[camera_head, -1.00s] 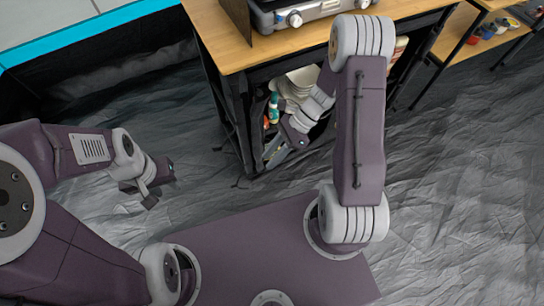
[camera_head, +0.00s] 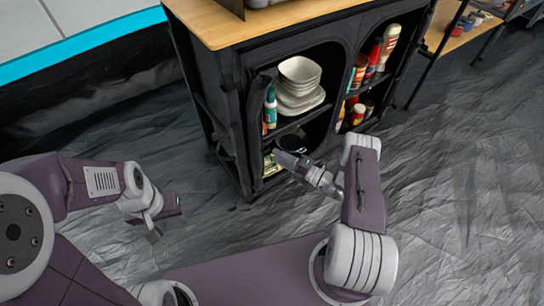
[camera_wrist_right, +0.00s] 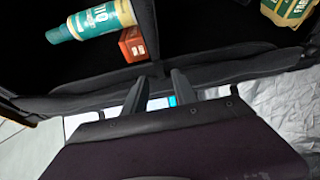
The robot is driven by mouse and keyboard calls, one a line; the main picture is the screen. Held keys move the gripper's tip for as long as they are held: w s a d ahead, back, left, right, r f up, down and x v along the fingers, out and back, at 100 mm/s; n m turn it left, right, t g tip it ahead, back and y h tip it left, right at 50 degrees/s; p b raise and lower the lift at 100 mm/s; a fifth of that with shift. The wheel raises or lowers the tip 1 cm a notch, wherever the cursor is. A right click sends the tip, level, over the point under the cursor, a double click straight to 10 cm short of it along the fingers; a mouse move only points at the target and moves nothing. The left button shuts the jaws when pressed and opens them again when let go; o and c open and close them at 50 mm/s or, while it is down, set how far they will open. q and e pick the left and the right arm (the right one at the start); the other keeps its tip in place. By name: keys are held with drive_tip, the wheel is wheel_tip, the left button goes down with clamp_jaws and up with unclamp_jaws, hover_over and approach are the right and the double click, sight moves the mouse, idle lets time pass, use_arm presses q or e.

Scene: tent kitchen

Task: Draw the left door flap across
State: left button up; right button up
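The black fabric cabinet (camera_head: 219,110) has two arched openings, both uncovered. I cannot make out a separate left door flap; dark fabric edges the left opening. My right gripper (camera_head: 283,160) is low in front of the left opening, near its lower shelf. In the right wrist view, its two fingers (camera_wrist_right: 158,90) are apart with nothing clearly between them, just short of a dark fabric band (camera_wrist_right: 230,68). I cannot tell if that band is flap or frame. My left gripper (camera_head: 164,219) is open and empty over the floor, left of the cabinet.
White bowls and plates (camera_head: 300,85) and a teal bottle (camera_head: 270,107) are inside the left opening. Bottles and jars (camera_head: 374,60) fill the right one. A wooden top (camera_head: 235,28) covers the cabinet. The wrinkled grey floor (camera_head: 460,200) is clear at right.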

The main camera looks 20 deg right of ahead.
sight(267, 151)
drive_tip(key=x, duration=0.3)
drive_tip(key=shift+w+a+b, duration=0.15)
drive_tip(key=shift+a+b, duration=0.05)
drive_tip(key=shift+b, duration=0.2)
clamp_jaws()
idle(1.1)
